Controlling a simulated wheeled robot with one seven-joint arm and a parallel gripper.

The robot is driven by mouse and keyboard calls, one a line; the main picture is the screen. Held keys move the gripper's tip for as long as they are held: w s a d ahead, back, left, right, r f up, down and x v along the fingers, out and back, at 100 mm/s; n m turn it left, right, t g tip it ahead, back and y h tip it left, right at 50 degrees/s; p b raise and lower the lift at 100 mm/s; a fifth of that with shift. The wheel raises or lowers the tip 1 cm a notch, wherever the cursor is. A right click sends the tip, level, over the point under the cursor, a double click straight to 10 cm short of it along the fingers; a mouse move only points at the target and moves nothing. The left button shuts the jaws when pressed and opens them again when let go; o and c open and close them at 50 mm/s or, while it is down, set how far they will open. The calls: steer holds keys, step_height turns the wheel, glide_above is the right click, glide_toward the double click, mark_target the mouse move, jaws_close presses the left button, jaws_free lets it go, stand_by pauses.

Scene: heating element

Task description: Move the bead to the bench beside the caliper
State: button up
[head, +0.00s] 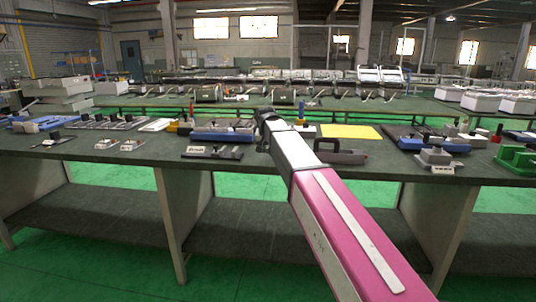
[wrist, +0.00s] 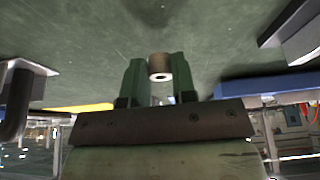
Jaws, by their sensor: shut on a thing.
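The bead (wrist: 160,67) is a small brown cylinder with a pale hole in its end, seen in the wrist view. My gripper (wrist: 159,76) has its two green fingers on either side of it and is shut on it. The bead is over the green-grey bench top (wrist: 225,35); I cannot tell whether it touches. In the head view the end of my arm is over the bench (head: 110,170), and the bead is hidden. I cannot clearly make out the caliper; a dark tool with a loop handle (head: 340,157) lies right of my arm.
A dark plate with small blocks (head: 212,152) lies left of my arm. A blue fixture (head: 222,134) and a yellow sheet (head: 350,131) lie farther back. Green blocks (head: 516,158) stand at the far right. Bare bench shows along the front edge.

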steer(key=shift+f, duration=1.1)
steer(key=shift+f, duration=0.1)
steer(key=o, duration=0.9)
steer(key=v, duration=1.2)
